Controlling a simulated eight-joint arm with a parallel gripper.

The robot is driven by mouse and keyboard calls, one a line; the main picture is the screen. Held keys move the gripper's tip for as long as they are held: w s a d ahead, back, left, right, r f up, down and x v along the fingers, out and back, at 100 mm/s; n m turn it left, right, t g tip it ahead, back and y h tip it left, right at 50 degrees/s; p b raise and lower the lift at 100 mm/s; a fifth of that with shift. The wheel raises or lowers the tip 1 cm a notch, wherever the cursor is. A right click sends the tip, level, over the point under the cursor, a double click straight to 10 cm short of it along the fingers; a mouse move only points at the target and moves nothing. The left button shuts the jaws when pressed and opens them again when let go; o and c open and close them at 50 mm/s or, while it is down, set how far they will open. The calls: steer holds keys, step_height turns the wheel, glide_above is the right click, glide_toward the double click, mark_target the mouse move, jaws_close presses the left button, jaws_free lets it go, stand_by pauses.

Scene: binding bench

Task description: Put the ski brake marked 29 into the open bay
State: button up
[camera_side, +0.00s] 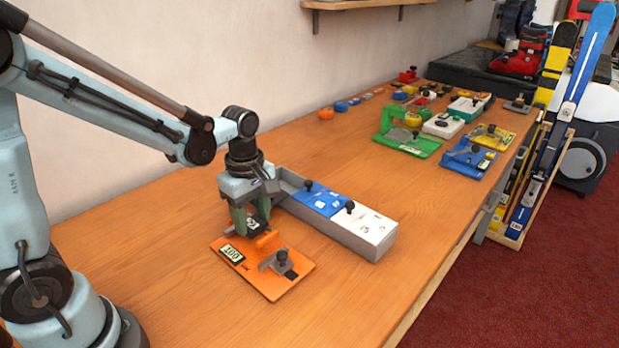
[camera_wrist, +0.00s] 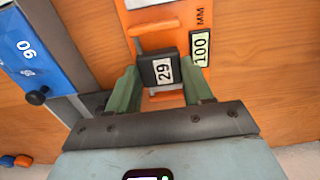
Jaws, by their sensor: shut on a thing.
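The ski brake marked 29 is a black block (camera_wrist: 158,66) with a white label in the wrist view. My gripper (camera_wrist: 161,72) is shut on it, one green finger at each side. In the side view my gripper (camera_side: 251,226) points down over an orange plate (camera_side: 282,292) marked 100, with the dark block (camera_side: 253,226) between its fingers. I cannot tell whether the brake touches the plate. The grey rack (camera_side: 352,240) holds a blue block (camera_side: 320,198) and a white block (camera_side: 366,226). Its open bay is at the left end, partly hidden by my gripper.
The blue block marked 90 (camera_wrist: 33,47) and the rack wall (camera_wrist: 66,38) stand close left of my gripper in the wrist view. A knobbed clamp (camera_side: 280,262) rises from the orange plate. Green, blue and yellow fixtures stand further back.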

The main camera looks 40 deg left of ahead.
mark_target(253, 223)
steer(key=shift+r, duration=1.3)
steer(key=shift+r, duration=0.5)
step_height(253, 223, up, 7)
steer(key=w+a, duration=0.4)
steer(key=w, duration=0.4)
steer(key=w+a, duration=0.4)
steer(key=w, duration=0.4)
steer(key=shift+w+d+f, duration=0.1)
steer(key=shift+w+f, duration=0.05)
steer(key=shift+f, duration=2.2)
steer(key=shift+w+f, duration=0.15)
steer(key=shift+f, duration=2.15)
steer(key=shift+f, duration=0.65)
